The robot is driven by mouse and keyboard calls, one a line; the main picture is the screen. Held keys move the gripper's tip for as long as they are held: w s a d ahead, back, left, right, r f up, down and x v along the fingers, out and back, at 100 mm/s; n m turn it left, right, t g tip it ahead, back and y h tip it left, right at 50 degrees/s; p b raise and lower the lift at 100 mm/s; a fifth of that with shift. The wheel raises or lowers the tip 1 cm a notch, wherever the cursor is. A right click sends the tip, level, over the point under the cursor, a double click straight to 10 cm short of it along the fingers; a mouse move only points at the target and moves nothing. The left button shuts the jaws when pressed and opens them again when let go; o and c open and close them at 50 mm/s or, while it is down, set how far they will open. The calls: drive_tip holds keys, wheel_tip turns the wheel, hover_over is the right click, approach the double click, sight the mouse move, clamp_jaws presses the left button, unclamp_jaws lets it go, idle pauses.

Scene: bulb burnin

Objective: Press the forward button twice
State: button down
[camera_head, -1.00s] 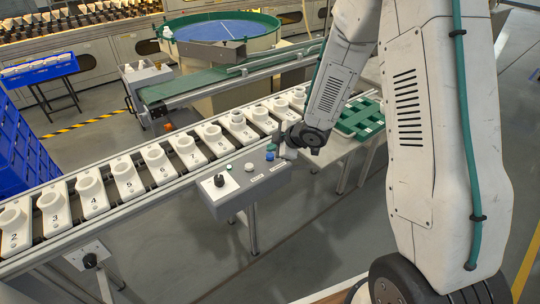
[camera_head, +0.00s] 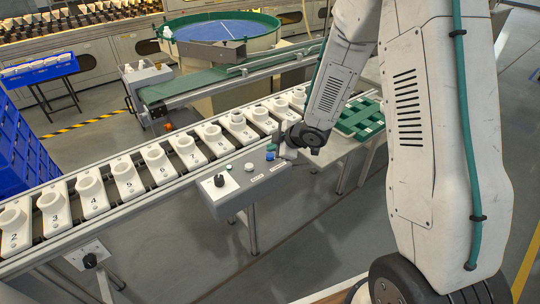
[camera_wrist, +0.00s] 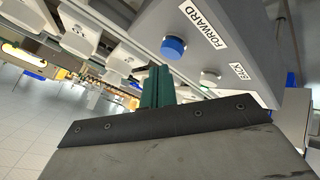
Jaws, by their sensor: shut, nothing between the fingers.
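The grey control box (camera_head: 238,187) stands in front of the conveyor. Its blue button (camera_wrist: 172,47), labelled FORWARD, is plain in the wrist view. A pale button with a greenish base (camera_wrist: 209,78), labelled BACK, sits beside it. My gripper (camera_wrist: 158,84) is shut and empty, its green fingertips close to the blue button. I cannot tell whether they touch it. In the head view my gripper (camera_head: 272,147) is over the right end of the box, where the blue button (camera_head: 271,156) is partly hidden.
Numbered white holders (camera_head: 123,180) line the conveyor behind the box. The box also carries a black knob (camera_head: 219,181). A green tray (camera_head: 359,119) lies to the right of my gripper. Blue crates (camera_head: 22,150) are stacked at the far left.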

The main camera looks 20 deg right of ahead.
sight(273, 156)
drive_tip(key=shift+f, duration=0.15)
idle(0.4)
drive_tip(key=shift+f, duration=0.3)
drive_tip(key=shift+f, duration=0.45)
idle(0.7)
idle(0.3)
drive_tip(key=shift+r, duration=3.4)
